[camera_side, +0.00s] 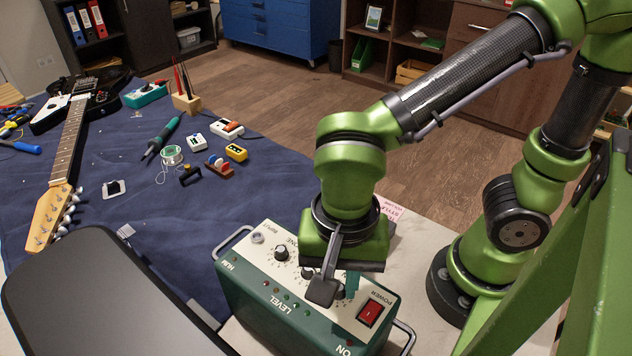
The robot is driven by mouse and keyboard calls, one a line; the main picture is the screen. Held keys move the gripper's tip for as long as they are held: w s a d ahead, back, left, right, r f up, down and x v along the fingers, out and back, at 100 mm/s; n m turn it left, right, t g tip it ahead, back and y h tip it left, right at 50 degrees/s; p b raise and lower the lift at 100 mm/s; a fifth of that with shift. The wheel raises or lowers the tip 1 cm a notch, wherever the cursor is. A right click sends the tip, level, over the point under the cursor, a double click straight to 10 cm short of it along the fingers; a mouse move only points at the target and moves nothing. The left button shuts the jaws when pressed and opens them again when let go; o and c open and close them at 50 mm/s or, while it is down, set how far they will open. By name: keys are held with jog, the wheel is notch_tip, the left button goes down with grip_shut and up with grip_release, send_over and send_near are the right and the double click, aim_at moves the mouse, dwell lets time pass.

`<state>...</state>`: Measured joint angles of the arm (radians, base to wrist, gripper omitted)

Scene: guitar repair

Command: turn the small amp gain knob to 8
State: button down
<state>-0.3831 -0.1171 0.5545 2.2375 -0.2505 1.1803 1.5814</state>
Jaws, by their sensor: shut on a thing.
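The small amp (302,313) is a green box with a cream control panel and metal handles, at the bottom centre. A dark knob (282,253) with a light top stands free at the panel's left. A second knob (307,272) shows partly beside my gripper. My gripper (338,291) points down at the panel and is shut on a knob at the right end of the row. The fingers hide most of that knob, its pointer and its scale, so I cannot read its setting or its label.
A red power switch (370,312) sits right of my gripper. A dark case-like object (95,300) stands close left of the amp. The blue mat (250,190) holds a guitar (68,150), a soldering iron (163,138), a solder spool (172,155) and small pedals.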

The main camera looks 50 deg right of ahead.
jog(key=shift+r+m, duration=0.1)
jog(key=shift+m, duration=1.4)
jog(key=c, duration=1)
grip_release()
jog(key=shift+c, duration=0.2)
notch_tip(320, 180, up, 17)
